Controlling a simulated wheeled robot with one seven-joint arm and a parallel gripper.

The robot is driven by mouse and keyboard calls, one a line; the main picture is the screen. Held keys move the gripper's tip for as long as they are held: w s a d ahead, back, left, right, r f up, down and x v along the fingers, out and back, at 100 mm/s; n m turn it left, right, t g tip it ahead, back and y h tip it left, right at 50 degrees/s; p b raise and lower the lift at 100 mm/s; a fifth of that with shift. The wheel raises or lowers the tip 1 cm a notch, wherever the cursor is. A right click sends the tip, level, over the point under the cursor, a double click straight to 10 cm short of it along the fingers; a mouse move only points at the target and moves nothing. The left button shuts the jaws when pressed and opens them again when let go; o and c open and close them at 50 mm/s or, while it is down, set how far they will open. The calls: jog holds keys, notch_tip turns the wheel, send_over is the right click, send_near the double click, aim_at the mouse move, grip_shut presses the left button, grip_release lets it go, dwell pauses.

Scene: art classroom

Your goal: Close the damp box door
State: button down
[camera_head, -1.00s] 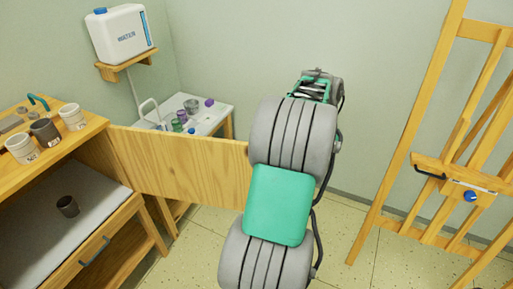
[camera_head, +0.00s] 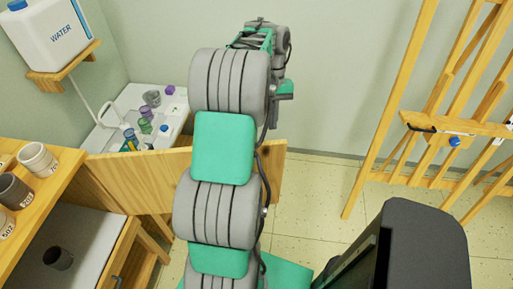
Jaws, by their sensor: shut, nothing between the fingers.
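The damp box (camera_head: 15,150) is a wooden cabinet at the left edge. Its door (camera_head: 130,180), a plain wooden panel, stands wide open, reaching right from the cabinet's far front corner. The front is uncovered, and a dark cup (camera_head: 58,257) stands on the grey shelf inside. My arm rises in front of the door and hides its middle; the door's free end shows right of the arm. Only a small part of my gripper (camera_head: 285,97) shows beside the upper arm, above the door's free end. Its fingertips are hidden, and no contact with the door can be seen.
Several labelled cups (camera_head: 38,160) stand on the cabinet top. A white sink (camera_head: 110,125) with jars is behind the door, below a water container (camera_head: 45,35). A wooden easel (camera_head: 375,140) stands right. Floor between door and easel is clear.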

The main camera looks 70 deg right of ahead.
aim_at(275, 156)
jog(key=s+a+f, duration=0.1)
jog(key=a+f, duration=0.1)
jog(key=f, duration=0.1)
jog(key=s+a+f, duration=0.1)
jog(key=f, duration=0.2)
jog(key=s+a+f+p, duration=0.1)
jog(key=a+f, duration=0.1)
jog(key=f, duration=0.1)
jog(key=shift+a+f, duration=0.35)
jog(key=shift+s, duration=0.1)
